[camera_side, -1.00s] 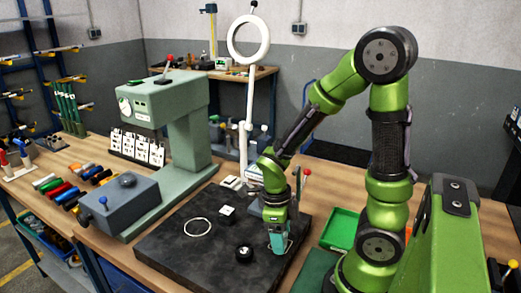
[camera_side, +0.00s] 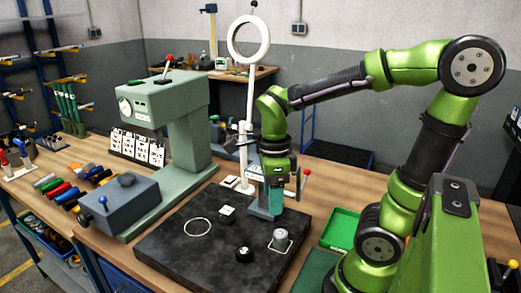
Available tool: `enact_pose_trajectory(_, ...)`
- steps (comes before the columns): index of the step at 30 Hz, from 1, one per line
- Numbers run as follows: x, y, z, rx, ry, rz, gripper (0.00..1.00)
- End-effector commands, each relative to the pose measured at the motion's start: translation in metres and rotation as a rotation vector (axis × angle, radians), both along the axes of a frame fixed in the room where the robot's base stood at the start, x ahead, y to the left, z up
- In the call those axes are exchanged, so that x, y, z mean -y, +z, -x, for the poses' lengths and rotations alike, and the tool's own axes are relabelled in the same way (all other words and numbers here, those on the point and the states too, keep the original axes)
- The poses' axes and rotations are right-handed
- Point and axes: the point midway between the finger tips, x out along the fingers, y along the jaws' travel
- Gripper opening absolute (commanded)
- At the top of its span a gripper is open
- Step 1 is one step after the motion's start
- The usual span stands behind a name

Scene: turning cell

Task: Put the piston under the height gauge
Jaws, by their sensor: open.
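The piston (camera_side: 280,236) is a short silver cylinder standing upright on the dark plate. It is inside a pale square outline (camera_side: 289,246). My gripper (camera_side: 276,211) is open and empty above and slightly left of the piston, with a gap between them. What looks like the height gauge (camera_side: 305,180), with a red-knobbed lever, stands behind my gripper, which hides much of it. I cannot tell from this angle whether the piston lies under its tip.
The dark plate (camera_side: 180,265) also carries a white ring outline (camera_side: 197,227), a black round knob-like piece (camera_side: 244,254) and a small white block (camera_side: 227,211). A green press-like machine (camera_side: 185,130) stands left. A green tray (camera_side: 342,228) lies right.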

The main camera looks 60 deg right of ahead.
Motion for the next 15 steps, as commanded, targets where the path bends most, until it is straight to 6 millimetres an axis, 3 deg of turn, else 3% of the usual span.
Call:
enact_pose_trajectory(8, -0.029, 0.026, -0.004, 0.297, 0.9, 0.045, 0.63)
enact_pose_trajectory(15, -0.05, 0.05, -0.005, 0.499, 1.624, 0.296, 0.63)
